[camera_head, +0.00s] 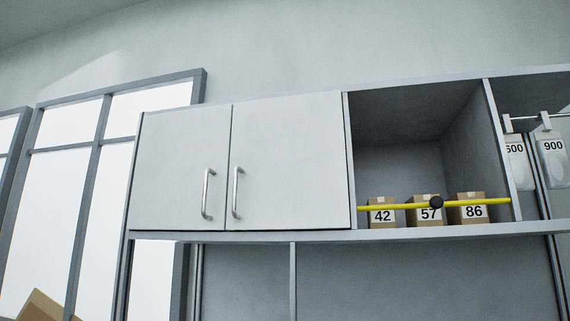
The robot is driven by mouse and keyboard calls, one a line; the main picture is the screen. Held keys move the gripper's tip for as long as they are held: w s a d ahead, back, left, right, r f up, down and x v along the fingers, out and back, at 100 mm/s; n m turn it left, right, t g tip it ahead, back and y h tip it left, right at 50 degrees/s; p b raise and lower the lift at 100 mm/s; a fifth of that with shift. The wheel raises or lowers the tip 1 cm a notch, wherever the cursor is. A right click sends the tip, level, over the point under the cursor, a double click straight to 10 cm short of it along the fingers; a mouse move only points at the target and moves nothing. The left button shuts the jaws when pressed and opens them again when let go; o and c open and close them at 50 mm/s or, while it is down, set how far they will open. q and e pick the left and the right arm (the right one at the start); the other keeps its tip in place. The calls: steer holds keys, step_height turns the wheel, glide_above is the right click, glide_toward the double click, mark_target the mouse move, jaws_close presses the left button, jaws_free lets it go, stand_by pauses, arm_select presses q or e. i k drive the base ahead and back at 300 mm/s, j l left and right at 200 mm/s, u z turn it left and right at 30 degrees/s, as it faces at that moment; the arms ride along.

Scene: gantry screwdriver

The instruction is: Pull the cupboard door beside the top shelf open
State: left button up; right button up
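The cupboard has two white doors side by side, both shut. The right door (290,160) is directly beside the open top shelf (400,110), with a vertical metal bar handle (236,191) near its left edge. The left door (180,168) has a like handle (207,193) near its right edge. The shelf holds three cardboard boxes marked 42 (382,216), 57 (427,215) and 86 (472,210). Neither of my grippers shows in this view.
White items marked 600 (518,162) and 900 (553,158) hang at the right. A window (70,190) and a cardboard box (42,306) are at the left. The space before the doors looks clear.

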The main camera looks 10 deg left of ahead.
mark_target(287, 170)
steer(key=i+l, duration=0.15)
steer(key=i, duration=0.2)
steer(key=i+l, duration=0.15)
steer(key=i, duration=0.25)
steer(key=i+l+u, duration=0.1)
steer(key=u, duration=0.4)
steer(key=i+l+u, duration=0.25)
steer(key=u, duration=0.25)
steer(key=i+l+u, duration=0.15)
steer(key=u, duration=0.35)
steer(key=l, duration=0.1)
